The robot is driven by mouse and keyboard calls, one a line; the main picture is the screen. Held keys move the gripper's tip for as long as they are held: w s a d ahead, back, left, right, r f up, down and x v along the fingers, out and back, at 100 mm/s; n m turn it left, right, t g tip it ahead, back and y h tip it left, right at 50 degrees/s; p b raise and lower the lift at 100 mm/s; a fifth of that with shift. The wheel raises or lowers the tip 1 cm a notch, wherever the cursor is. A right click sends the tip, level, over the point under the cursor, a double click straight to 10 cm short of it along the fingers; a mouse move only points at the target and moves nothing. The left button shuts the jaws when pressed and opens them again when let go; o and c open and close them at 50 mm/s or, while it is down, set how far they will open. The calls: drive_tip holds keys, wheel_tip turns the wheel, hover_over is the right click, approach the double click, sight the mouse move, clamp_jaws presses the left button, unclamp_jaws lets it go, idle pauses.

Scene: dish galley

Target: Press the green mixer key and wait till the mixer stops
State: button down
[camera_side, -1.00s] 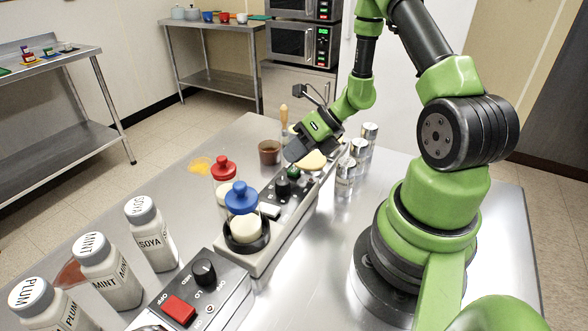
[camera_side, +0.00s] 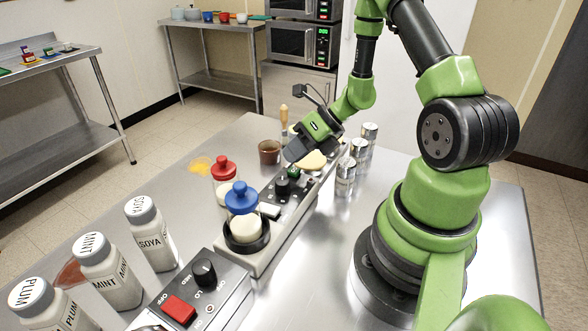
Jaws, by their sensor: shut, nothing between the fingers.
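The mixer (camera_side: 236,256) is a long grey box on the steel table, with a black dial (camera_side: 283,187) and a green key (camera_side: 293,172) on its top. My gripper (camera_side: 291,158) is shut and empty, pointing down and left just above the green key. I cannot tell whether its tips touch the key. Whether the mixer is running does not show.
A red-lidded jar (camera_side: 223,171) and a brown cup (camera_side: 269,152) stand left of the mixer. Several metal shakers (camera_side: 346,177) stand on its right. Labelled bottles (camera_side: 152,235) and a second box with a red switch (camera_side: 179,310) are near the front.

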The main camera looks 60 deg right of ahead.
sight(295, 168)
idle(0.4)
drive_tip(key=shift+f, duration=0.4)
drive_tip(key=shift+f, duration=0.45)
idle(0.6)
drive_tip(key=shift+r, duration=0.9)
drive_tip(key=shift+r, duration=0.1)
drive_tip(key=shift+r, duration=2.4)
